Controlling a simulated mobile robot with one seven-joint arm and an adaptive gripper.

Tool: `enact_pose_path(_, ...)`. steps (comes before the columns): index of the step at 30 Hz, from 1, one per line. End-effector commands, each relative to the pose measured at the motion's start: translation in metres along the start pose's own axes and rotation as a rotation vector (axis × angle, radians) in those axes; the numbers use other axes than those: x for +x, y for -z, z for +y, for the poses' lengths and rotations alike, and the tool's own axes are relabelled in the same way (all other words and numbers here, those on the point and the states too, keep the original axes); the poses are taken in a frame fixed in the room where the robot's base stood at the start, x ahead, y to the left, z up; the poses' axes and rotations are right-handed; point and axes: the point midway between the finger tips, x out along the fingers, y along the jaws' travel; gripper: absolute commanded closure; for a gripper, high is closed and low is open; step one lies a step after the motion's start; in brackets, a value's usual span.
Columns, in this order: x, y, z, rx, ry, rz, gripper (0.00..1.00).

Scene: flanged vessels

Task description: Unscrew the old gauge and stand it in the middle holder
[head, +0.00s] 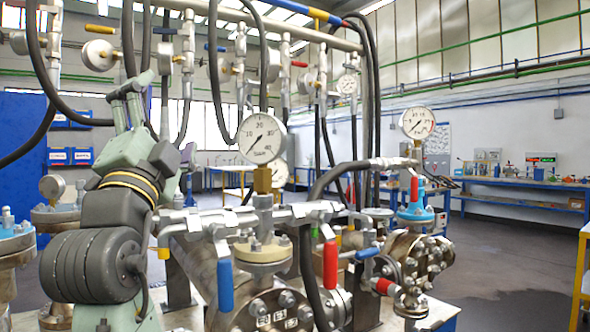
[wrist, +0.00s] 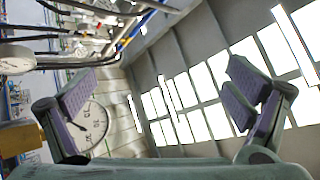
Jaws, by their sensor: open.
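A large round white-faced gauge (head: 262,138) stands upright on a brass fitting (head: 262,180) above the near vessel's flange. In the wrist view a gauge dial (wrist: 88,124) shows sideways, partly behind my left finger, with a brass fitting (wrist: 20,137) at the left edge. Which one is the old gauge is not marked. My gripper (wrist: 162,85) is open and empty, its fingers wide apart, with the dial near the left finger. I cannot make out the middle holder.
Red-handled (head: 330,264) and blue-handled (head: 225,285) valves hang beside the near flange. A dark hose (head: 307,255) loops close to the gauge. Pipes and more gauges (head: 99,55) hang from a rack overhead. Open floor (head: 510,245) lies to the right, before the blue benches.

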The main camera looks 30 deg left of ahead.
Motion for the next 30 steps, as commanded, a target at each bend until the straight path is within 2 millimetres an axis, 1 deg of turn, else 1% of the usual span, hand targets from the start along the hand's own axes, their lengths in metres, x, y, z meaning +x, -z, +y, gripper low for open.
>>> enact_pose_path(1, 0.001, 0.007, 0.006, 0.129, -0.086, 0.041, 0.04)
enact_pose_path(3, 0.005, 0.025, 0.017, 0.326, -0.222, 0.126, 0.04)
enact_pose_path(5, 0.003, 0.039, 0.026, 0.493, -0.326, 0.210, 0.04)
enact_pose_path(6, -0.001, 0.048, 0.031, 0.598, -0.386, 0.270, 0.04)
enact_pose_path(9, -0.014, 0.065, 0.041, 0.818, -0.502, 0.414, 0.04)
enact_pose_path(12, -0.026, 0.075, 0.046, 0.967, -0.573, 0.525, 0.04)
enact_pose_path(15, -0.033, 0.081, 0.048, 1.043, -0.607, 0.590, 0.04)
enact_pose_path(19, -0.029, 0.084, 0.054, 1.065, -0.617, 0.611, 0.04)
enact_pose_path(23, -0.017, 0.087, 0.067, 1.063, -0.616, 0.611, 0.04)
enact_pose_path(30, 0.014, 0.094, 0.098, 1.061, -0.616, 0.610, 0.04)
